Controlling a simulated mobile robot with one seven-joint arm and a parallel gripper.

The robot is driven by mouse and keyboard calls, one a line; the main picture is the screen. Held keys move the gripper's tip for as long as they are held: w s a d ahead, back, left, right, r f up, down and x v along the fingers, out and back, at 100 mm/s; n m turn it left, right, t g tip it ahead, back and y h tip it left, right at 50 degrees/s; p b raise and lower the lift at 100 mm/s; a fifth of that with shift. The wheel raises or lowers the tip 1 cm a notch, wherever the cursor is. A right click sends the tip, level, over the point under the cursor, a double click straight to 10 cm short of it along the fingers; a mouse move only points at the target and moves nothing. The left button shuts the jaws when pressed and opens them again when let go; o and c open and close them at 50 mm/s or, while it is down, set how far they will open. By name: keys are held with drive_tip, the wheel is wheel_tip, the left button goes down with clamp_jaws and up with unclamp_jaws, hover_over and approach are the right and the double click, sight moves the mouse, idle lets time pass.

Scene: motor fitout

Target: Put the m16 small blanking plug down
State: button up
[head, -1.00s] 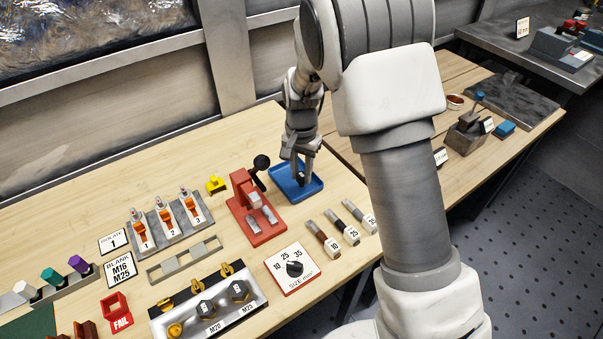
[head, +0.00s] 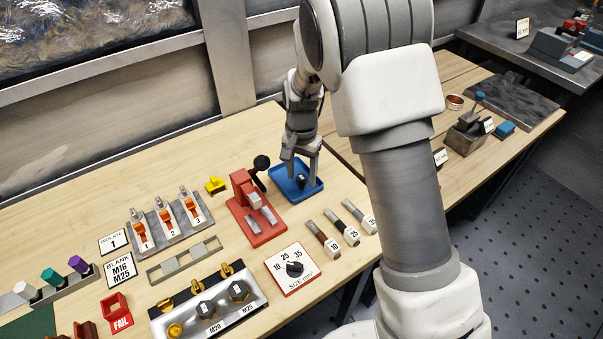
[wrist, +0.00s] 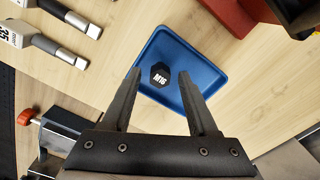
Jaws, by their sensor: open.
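The M16 small blanking plug (wrist: 160,75) is black with a white M16 label. It rests in the blue tray (wrist: 210,74), and in the head view it is a small dark piece (head: 301,179) on the floor of the tray (head: 280,190). My gripper (wrist: 160,80) is open, with its two fingers spread on either side of the plug in the wrist view and no contact visible. In the head view my gripper (head: 301,175) hangs just over the tray.
A red press (head: 245,205) with a black-knobbed lever stands left of the tray. Several lugs with size tags (head: 340,222) lie in front of it. A size dial (head: 294,268) is nearer. Bare wood lies behind the tray.

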sight(302, 177)
drive_tip(key=s+d+r+n+t+p, duration=0.1)
drive_tip(key=s+d+r, duration=0.1)
drive_tip(key=r, duration=0.7)
drive_tip(key=s+d+r, duration=0.2)
drive_tip(key=r, duration=0.8)
drive_tip(key=s+d+r+n+t, duration=0.2)
drive_tip(key=s+d, duration=0.3)
drive_tip(key=s, duration=0.5)
drive_tip(key=s+d+r+n+t, duration=0.2)
drive_tip(key=s+d, duration=0.3)
drive_tip(key=s, duration=0.5)
drive_tip(key=shift+s+r+t, duration=0.2)
drive_tip(key=shift+r+t, duration=0.1)
drive_tip(key=shift+r, duration=0.6)
drive_tip(key=shift+r, duration=0.15)
